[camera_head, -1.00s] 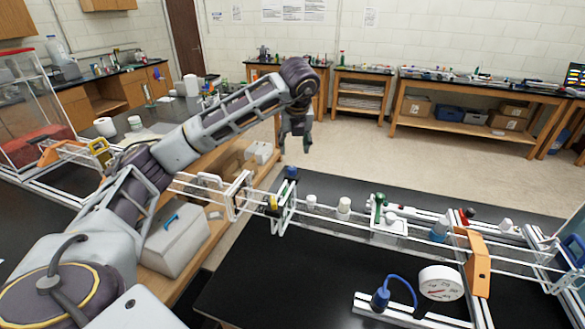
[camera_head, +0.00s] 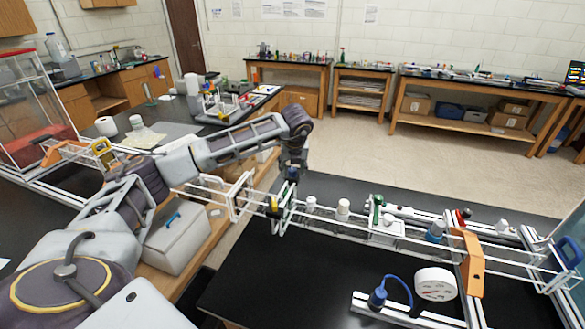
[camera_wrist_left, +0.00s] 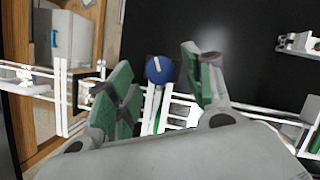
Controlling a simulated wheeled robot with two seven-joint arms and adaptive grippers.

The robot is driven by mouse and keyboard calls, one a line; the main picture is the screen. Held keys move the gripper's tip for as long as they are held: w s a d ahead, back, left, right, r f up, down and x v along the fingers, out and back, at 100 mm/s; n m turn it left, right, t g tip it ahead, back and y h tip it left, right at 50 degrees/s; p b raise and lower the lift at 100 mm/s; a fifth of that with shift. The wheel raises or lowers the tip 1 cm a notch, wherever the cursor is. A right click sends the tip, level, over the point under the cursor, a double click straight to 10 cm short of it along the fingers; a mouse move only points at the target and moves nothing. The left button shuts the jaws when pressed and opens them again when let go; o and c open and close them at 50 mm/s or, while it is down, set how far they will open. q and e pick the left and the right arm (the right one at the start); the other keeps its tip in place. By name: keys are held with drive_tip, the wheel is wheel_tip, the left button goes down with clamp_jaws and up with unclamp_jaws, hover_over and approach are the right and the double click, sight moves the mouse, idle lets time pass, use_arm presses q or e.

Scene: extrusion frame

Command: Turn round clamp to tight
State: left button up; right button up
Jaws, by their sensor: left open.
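The round clamp is a blue round knob (camera_wrist_left: 160,70) with a white line across its face, on the white extrusion frame (camera_wrist_left: 180,112). In the wrist view it lies between the green-padded fingers of my left gripper (camera_wrist_left: 160,78), with gaps on both sides. The gripper is open and holds nothing. In the head view my left gripper (camera_head: 291,163) points down right over the blue knob (camera_head: 292,174), which is partly hidden. I cannot tell whether the fingertips are level with the knob or above it. My right gripper is not in view.
The white frame carries a yellow part (camera_head: 273,204), white caps (camera_head: 343,207) and an orange bracket (camera_head: 470,262). A round gauge (camera_head: 436,284) and a blue hose fitting (camera_head: 377,298) stand at front. The black tabletop (camera_head: 290,275) before the frame is clear.

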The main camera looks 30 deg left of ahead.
use_arm(q)
drive_tip(key=shift+x, duration=0.9)
drive_tip(key=c, duration=1)
